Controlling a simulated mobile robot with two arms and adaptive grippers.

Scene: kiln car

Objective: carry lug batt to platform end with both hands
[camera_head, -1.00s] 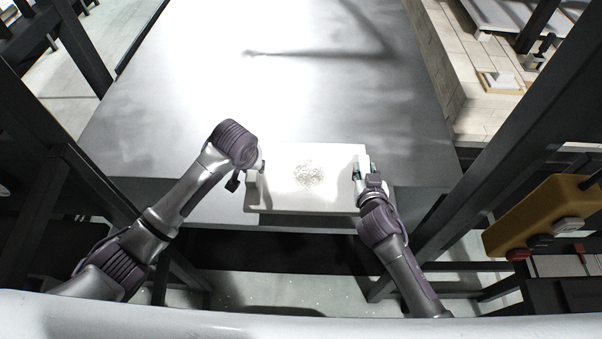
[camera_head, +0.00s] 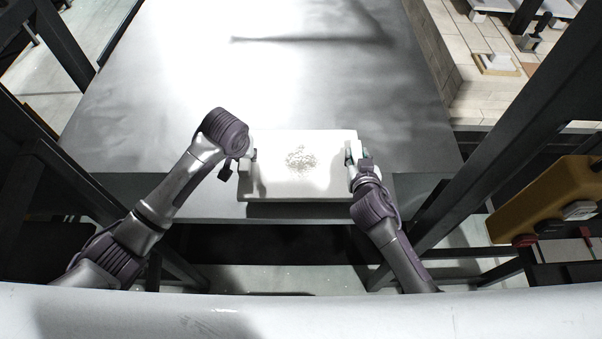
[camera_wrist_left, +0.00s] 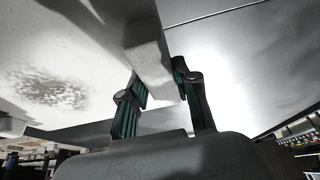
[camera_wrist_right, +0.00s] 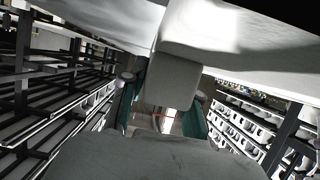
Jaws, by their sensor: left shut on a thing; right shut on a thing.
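The lug batt (camera_head: 300,180) is a white rectangular slab with a grey speckled patch in its middle. In the head view it is held between my two grippers over the near edge of the grey platform (camera_head: 130,130). My left gripper (camera_head: 247,160) is shut on the lug at the batt's left end; the left wrist view shows its green-padded fingers (camera_wrist_left: 160,92) on either side of the lug. My right gripper (camera_head: 353,160) is shut on the lug at the right end; the right wrist view shows the block-like lug (camera_wrist_right: 168,82) between its fingers.
Dark metal frame posts (camera_head: 500,140) stand on both sides. A yellow-brown control box (camera_head: 545,200) is at the right. A tiled brick surface (camera_head: 480,75) lies beyond the platform's right side. The platform beyond the batt is clear.

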